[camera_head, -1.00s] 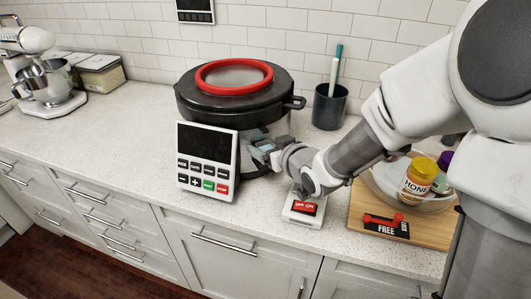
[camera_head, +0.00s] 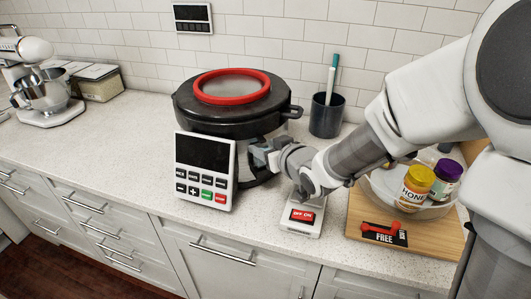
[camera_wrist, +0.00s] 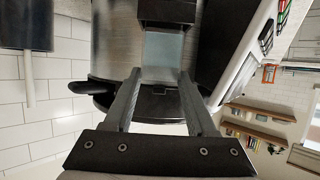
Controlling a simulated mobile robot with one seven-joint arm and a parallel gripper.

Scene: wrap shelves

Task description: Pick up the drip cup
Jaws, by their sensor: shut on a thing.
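The drip cup shows in the wrist view as a small, pale grey, see-through cup (camera_wrist: 163,58) at the side of the cooker, below a black block. In the head view it is mostly hidden behind my gripper and the control panel. My gripper (camera_head: 256,150) reaches in from the right, just right of the panel. In the wrist view its two fingers (camera_wrist: 160,76) are at either side of the cup's near end, shut on it. The cup still appears to be at the cooker; I cannot tell whether it is seated or loose.
The round cooker (camera_head: 183,112) with a red-rimmed lid stands behind the control panel (camera_head: 204,191). A dark utensil cup (camera_head: 327,116) stands behind my arm.

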